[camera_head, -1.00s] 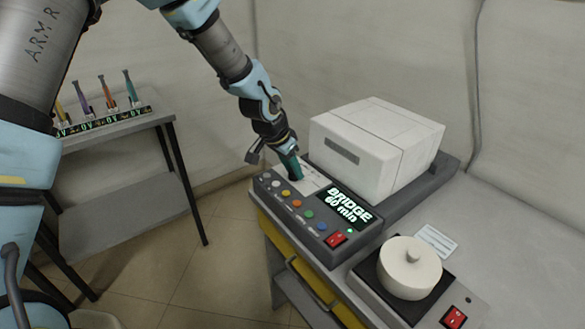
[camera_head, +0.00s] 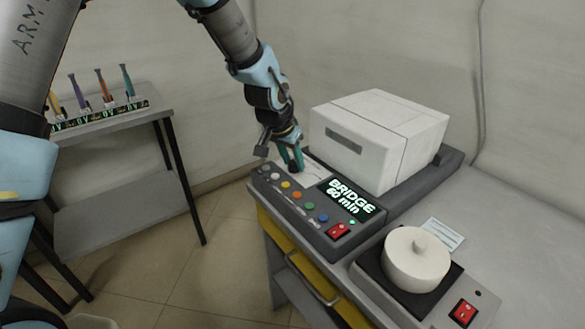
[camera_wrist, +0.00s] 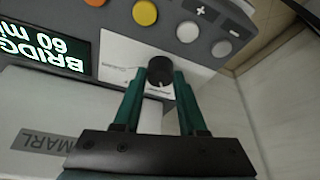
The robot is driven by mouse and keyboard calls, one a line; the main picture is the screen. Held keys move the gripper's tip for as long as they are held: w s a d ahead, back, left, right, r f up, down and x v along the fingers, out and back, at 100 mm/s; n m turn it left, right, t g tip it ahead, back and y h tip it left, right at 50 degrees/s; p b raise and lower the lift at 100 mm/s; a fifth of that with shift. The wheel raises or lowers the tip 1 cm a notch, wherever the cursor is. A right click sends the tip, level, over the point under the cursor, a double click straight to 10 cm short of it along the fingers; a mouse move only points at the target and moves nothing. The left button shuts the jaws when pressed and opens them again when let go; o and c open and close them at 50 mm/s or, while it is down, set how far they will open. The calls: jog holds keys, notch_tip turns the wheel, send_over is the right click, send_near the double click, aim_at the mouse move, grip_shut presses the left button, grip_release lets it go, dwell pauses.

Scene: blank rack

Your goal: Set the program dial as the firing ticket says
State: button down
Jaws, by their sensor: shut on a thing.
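The program dial is a small black round knob (camera_wrist: 160,70) with a white mark, on the pale plate of the control panel. My gripper (camera_wrist: 159,74) has its teal fingers on either side of it and is shut on it.
The white furnace (camera_head: 378,138) stands behind the panel (camera_head: 262,181), which has coloured buttons and a red switch (camera_head: 338,230). A lidded white pot (camera_head: 415,262) sits on a dark plate at right. A side table (camera_head: 120,182) holds several upright coloured tools.

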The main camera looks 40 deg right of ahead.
jog(key=n+b, duration=0.1)
jog(key=n+t+b, duration=0.1)
jog(key=n+b, duration=0.1)
jog(key=shift+s+d+f, duration=0.1)
jog(key=shift+s+f, duration=0.05)
jog(key=shift+s, duration=0.05)
jog(key=shift+n+t+y+b, duration=0.4)
jog(key=shift+n, duration=0.7)
jog(key=shift+c, duration=2.3)
grip_release()
jog(key=shift+r, duration=0.25)
jog(key=b+v, duration=0.1)
jog(key=v, duration=0.9)
jog(key=shift+r+b, duration=0.25)
jog(key=shift+b, duration=0.05)
